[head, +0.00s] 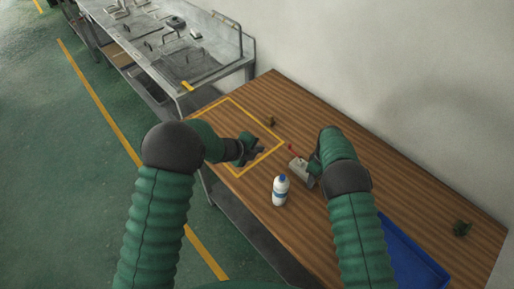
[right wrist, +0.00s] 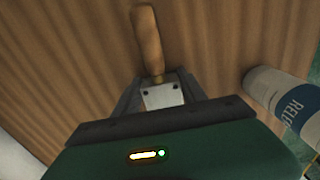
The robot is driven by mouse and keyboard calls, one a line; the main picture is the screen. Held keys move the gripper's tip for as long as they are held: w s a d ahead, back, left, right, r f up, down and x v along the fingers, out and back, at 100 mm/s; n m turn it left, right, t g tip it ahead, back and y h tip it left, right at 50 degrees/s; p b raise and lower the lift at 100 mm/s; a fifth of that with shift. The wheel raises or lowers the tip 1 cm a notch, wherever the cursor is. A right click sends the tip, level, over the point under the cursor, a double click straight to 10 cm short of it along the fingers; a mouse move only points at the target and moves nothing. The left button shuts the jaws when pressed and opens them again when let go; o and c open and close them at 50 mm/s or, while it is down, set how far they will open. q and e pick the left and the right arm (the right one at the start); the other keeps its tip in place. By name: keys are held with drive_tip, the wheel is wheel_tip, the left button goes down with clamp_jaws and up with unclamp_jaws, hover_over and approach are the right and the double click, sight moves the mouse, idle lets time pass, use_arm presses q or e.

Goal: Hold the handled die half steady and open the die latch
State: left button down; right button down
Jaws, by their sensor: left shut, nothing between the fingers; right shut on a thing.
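The grey metal die (head: 301,172) is over the wooden table in the head view, with a small red part (head: 291,148) that looks like the latch. In the right wrist view, a wooden handle (right wrist: 148,42) joins a metal plate with dark screws (right wrist: 162,96). My right gripper (head: 312,168) is shut on this handled metal piece, its fingers on either side of the plate. Whether the die touches the table is unclear. My left gripper (head: 256,150) is shut and empty, left of the die and apart from it, over the yellow-outlined area.
A small brown object (head: 271,121) lies near the yellow outline (head: 232,98). A blue tray (head: 432,271) and a green object (head: 461,229) are right.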

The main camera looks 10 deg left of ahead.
use_arm(q)
drive_tip(key=shift+s+a+r, duration=0.25)
drive_tip(key=shift+a+r, duration=0.1)
drive_tip(key=shift+r, duration=0.05)
use_arm(e)
drive_tip(key=shift+w, duration=0.1)
drive_tip(key=c, duration=0.6)
unclamp_jaws()
